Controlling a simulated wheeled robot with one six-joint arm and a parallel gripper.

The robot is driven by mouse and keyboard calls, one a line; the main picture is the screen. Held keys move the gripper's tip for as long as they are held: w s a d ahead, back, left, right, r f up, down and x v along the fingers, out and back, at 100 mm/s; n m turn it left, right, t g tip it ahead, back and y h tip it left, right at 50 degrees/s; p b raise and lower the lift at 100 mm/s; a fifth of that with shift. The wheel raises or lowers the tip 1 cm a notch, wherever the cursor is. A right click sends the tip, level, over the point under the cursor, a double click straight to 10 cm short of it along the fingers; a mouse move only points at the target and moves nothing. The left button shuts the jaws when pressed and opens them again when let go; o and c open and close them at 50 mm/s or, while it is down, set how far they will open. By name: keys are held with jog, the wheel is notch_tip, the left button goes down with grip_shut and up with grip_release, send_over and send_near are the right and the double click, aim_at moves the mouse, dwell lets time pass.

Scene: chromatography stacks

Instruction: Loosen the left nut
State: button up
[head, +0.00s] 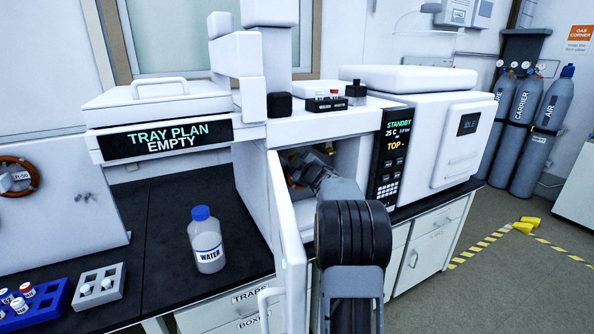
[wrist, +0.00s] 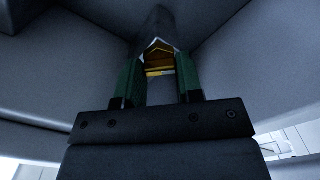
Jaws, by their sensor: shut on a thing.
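In the wrist view a brass, gold-coloured nut (wrist: 158,57) sits between the two green-padded fingers of my gripper (wrist: 158,72), below a dark cylindrical fitting (wrist: 158,25). My gripper is shut on this nut. In the head view my arm reaches into the open compartment of the white instrument, and my gripper (head: 303,172) is partly hidden there. A small yellow piece (head: 330,148) shows to the right of it, too small to tell what it is. The gripped nut cannot be made out in the head view.
The compartment's open door (head: 288,235) stands close to the left of my arm. The control panel (head: 391,157) is close on the right. Grey compartment walls (wrist: 240,60) surround my gripper. A water bottle (head: 206,245) stands on the black bench to the left.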

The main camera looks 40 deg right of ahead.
jog(key=shift+n+b, duration=2.6)
jog(key=shift+n, duration=1.6)
jog(key=o, duration=0.9)
jog(key=shift+o, duration=0.2)
jog(key=s+a+b, duration=0.1)
jog(key=s, duration=1.2)
jog(key=shift+s+a, duration=0.4)
